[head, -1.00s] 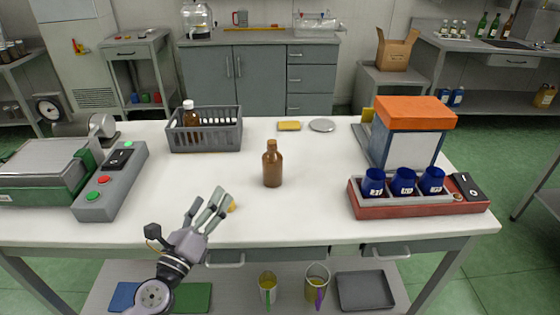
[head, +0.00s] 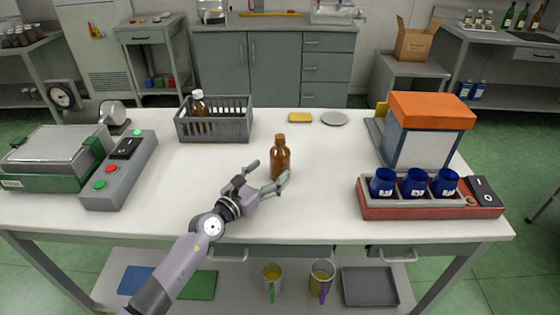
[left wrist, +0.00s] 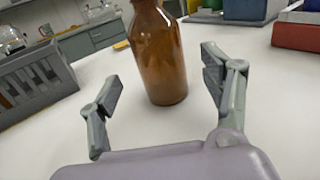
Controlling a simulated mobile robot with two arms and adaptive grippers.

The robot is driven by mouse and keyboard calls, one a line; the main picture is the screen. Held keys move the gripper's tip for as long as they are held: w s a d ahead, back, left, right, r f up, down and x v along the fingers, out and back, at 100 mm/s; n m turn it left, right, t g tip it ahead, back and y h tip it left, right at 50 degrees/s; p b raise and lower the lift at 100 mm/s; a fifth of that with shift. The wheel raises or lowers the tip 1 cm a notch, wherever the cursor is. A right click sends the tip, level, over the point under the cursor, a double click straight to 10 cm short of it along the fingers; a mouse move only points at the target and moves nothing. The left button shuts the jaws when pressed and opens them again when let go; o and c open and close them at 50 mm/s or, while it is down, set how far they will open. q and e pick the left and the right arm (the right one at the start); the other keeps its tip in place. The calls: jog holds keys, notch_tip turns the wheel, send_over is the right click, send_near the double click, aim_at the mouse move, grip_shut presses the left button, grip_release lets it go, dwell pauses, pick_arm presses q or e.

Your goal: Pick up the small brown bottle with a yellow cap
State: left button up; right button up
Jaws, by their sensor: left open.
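A small brown bottle (head: 280,162) stands upright near the middle of the white table. Its top looks brown in the head view; I see no clear yellow cap on it. In the left wrist view the bottle (left wrist: 158,60) stands between and slightly beyond the fingers, its top cut off by the frame. My left gripper (head: 268,172) is open and empty, low over the table just in front of the bottle. I cannot tell if a finger touches it. My right gripper is not in view.
A grey crate (head: 214,130) at back left holds another brown bottle (head: 200,107) with a white cap. A yellow sponge (head: 300,118) and grey disc (head: 334,119) lie behind. At right, a red tray (head: 400,209) holds blue cups (head: 415,183). A green-grey scale-like machine (head: 55,157) is left.

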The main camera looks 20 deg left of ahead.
aim_at(281, 158)
pick_arm(q)
jog(key=shift+w+d+r, duration=0.1)
jog(key=shift+w+d, duration=0.1)
jog(key=shift+w, duration=0.35)
jog(key=x, duration=0.4)
jog(key=shift+w+d+r, duration=0.1)
jog(key=shift+w+r, duration=0.2)
jog(key=shift+w, duration=0.1)
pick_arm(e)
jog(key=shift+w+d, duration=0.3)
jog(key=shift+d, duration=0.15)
pick_arm(q)
jog(key=shift+s, duration=0.1)
jog(key=shift+c, duration=0.3)
jog(key=c, duration=0.8)
jog(key=shift+r, duration=0.15)
jog(key=c, duration=0.7)
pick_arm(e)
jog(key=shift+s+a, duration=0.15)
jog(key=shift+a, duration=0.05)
pick_arm(q)
jog(key=shift+r, duration=0.15)
jog(key=shift+c, duration=0.2)
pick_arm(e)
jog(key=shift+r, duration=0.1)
